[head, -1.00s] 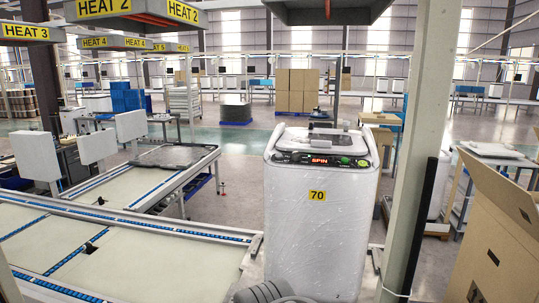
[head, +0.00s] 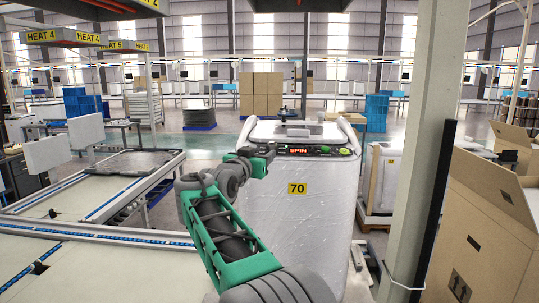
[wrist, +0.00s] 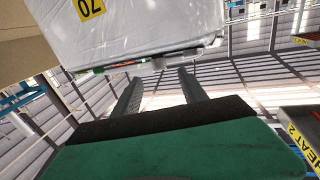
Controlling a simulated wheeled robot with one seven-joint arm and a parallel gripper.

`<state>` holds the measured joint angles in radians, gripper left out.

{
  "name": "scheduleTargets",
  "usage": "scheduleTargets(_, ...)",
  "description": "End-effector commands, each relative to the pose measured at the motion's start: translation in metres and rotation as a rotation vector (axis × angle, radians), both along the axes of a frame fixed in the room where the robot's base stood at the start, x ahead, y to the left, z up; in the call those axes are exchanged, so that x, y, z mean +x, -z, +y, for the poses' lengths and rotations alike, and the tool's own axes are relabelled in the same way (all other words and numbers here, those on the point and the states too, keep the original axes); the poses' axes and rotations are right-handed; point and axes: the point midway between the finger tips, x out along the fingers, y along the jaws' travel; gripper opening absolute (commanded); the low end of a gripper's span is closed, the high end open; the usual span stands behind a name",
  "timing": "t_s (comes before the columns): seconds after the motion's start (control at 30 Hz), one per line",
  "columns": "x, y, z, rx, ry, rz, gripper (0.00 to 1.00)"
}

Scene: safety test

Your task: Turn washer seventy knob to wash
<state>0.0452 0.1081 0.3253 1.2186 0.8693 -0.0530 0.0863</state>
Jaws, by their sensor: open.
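Washer 70 (head: 305,225) is white, wrapped in clear film, with a yellow "70" label (head: 297,188). Its dark control panel (head: 280,149) has a lit red display (head: 299,151) reading SPIN. Small green controls (head: 345,152) sit right of the display; which is the knob is too small to tell. My gripper (head: 269,150) is at the panel's left end in the head view; contact cannot be told.
Conveyor tables (head: 110,270) run along the left. A wrapped unit on a pallet (head: 384,180) stands behind the washer on the right. Heat signs (head: 41,37) hang overhead.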

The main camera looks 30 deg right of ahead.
Motion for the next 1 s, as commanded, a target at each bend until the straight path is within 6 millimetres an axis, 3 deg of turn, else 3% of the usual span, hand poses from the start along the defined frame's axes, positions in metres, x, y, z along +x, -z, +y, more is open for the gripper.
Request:
scheduleTargets(0.4, 0.041, -0.004, -0.057, 0.0, 0.003, 0.0, 0.5)
scheduleTargets(0.7, 0.045, -0.001, -0.061, 0.001, 0.0, -0.001, 0.5)
scheduleTargets(1.0, 0.044, -0.002, -0.061, 0.001, 0.0, -0.001, 0.27)
